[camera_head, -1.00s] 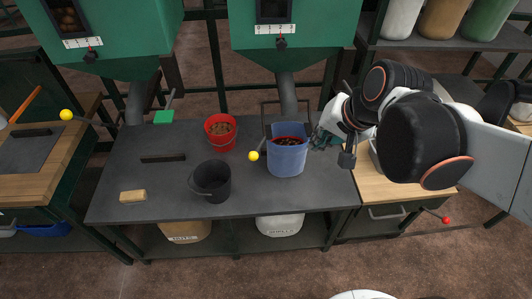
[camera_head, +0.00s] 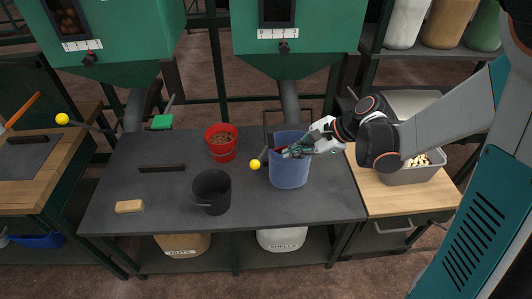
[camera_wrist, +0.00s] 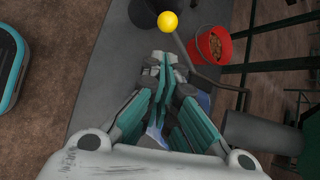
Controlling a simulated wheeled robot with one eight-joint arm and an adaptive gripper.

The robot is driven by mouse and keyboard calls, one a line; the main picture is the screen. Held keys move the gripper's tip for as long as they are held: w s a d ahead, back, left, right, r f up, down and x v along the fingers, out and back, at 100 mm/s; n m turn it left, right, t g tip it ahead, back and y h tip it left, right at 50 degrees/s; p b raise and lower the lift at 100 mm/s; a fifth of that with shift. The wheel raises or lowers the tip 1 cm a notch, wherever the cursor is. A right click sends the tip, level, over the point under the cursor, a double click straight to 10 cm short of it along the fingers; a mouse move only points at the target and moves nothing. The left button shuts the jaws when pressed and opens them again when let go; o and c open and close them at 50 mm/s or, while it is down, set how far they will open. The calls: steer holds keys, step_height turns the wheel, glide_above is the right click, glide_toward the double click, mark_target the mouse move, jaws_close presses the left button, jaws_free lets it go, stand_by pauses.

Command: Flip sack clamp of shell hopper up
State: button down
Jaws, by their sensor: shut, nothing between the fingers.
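The shell hopper appears to be the right green hopper (camera_head: 300,30), with a grey spout (camera_head: 290,98) running down behind the blue bucket (camera_head: 289,175). A lever with a yellow ball (camera_head: 255,165) sticks out left of the bucket. It looks like the sack clamp's handle, but the clamp itself is mostly hidden. In the wrist view, the yellow ball (camera_wrist: 168,22) ends a bent bar running toward the spout (camera_wrist: 255,135). My gripper (camera_head: 290,152) is shut and empty over the bucket's upper right rim, right of the ball. Its fingertips (camera_wrist: 160,65) are apart from the ball.
A red bucket (camera_head: 222,145), black bucket (camera_head: 212,192) and tan block (camera_head: 129,207) stand on the dark table (camera_head: 150,195). The left hopper (camera_head: 115,30) has a similar yellow-ball lever (camera_head: 62,119). A metal tray (camera_head: 410,176) stands right. The table's front is clear.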

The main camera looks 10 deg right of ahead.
steer(key=shift+w+a+f+m+y, duration=0.1)
steer(key=shift+w+f+m+y, duration=0.15)
steer(key=shift+f, duration=0.3)
steer(key=shift+w+f+m+y, duration=0.15)
steer(key=shift+f+m, duration=0.2)
steer(key=shift+f, duration=0.15)
steer(key=b+x, duration=0.4)
steer(key=x, duration=0.6)
steer(key=w+r+m+g+p, duration=0.1)
steer(key=w+r+p, duration=0.3)
steer(key=r+p, duration=0.7)
steer(key=shift+w+r+g, duration=0.25)
steer(key=shift+r+g, duration=0.65)
steer(key=shift+r, duration=2.9)
